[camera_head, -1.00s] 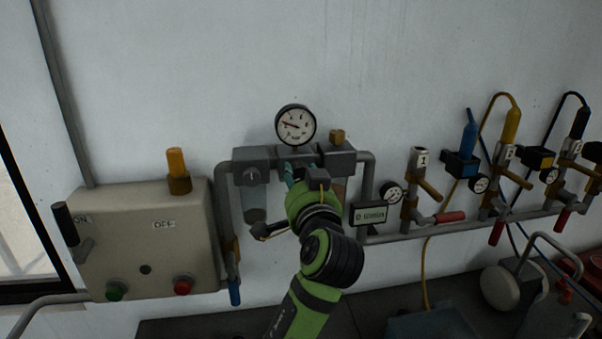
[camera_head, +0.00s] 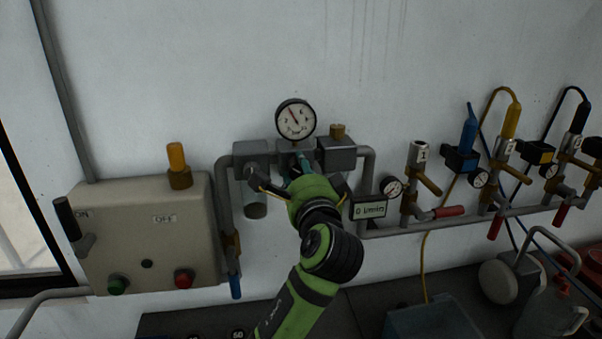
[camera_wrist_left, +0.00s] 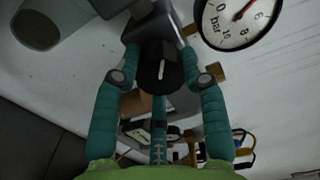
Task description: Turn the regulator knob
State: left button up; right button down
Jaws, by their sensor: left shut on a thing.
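The regulator knob (camera_wrist_left: 161,67) is black with a white mark. In the head view my left gripper (camera_head: 300,165) reaches the regulator body below the round pressure gauge (camera_head: 295,119), and hides the knob. The gauge also shows in the left wrist view (camera_wrist_left: 238,20), its red needle off the zero mark. My right gripper is in neither view.
A grey filter unit (camera_head: 254,180) with a clear bowl stands left of the regulator. A flow display (camera_head: 369,209) reading 0 l/min is at the right. Several valves line the pipe (camera_head: 470,222) further right. A beige switch box (camera_head: 148,240) is at left.

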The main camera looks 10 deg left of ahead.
pick_arm(q)
jog(key=shift+r+m, duration=0.15)
jog(key=shift+m, duration=1.45)
jog(key=o, duration=1.1)
jog(key=shift+o, duration=0.2)
jog(key=v, duration=1.2)
